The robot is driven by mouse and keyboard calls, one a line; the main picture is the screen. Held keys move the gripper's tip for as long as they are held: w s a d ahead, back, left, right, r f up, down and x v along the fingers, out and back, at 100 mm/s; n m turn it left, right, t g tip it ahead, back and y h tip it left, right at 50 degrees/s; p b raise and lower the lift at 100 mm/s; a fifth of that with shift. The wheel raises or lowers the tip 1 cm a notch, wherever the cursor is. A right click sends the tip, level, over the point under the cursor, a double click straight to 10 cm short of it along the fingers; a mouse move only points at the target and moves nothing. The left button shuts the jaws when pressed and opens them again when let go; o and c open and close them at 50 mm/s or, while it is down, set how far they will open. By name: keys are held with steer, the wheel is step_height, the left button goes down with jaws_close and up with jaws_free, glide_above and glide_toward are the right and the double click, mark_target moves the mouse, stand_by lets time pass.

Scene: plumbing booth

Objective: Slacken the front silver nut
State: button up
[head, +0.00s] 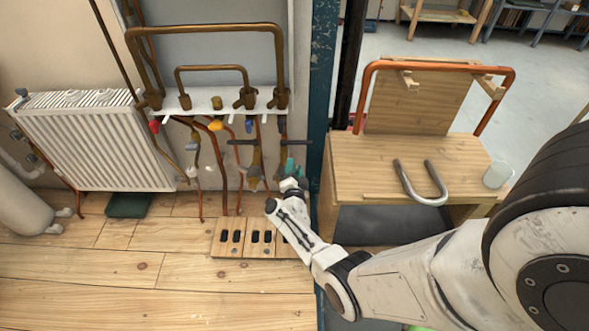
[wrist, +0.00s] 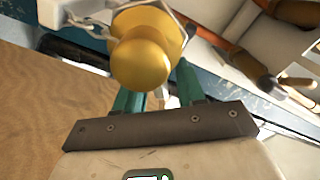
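In the head view my gripper (head: 289,166) is at the right end of the pipework, low, with its teal fingers pointing toward the pipes. In the wrist view the two teal fingers (wrist: 160,90) stand apart with a gap between them. A rounded yellow brass fitting (wrist: 140,62) is right in front and overlaps the left finger. A pale silver-grey edge, possibly the silver nut (wrist: 112,8), shows above the brass fitting, cut off by the frame. I cannot tell whether the fingers touch it. In the head view the nut is too small or hidden to make out.
Brass pipes (head: 205,30) rise from a white manifold shelf (head: 215,100) with coloured valves. A white radiator (head: 95,145) stands left. A slotted wooden block (head: 230,240) lies on the floor below. A blue post (head: 320,80) and wooden bench (head: 400,165) are to the right.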

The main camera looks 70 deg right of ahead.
steer(key=p+v, duration=0.4)
steer(key=v, duration=0.6)
steer(key=shift+s+a, duration=0.15)
steer(key=shift+a, duration=0.2)
stand_by(0.4)
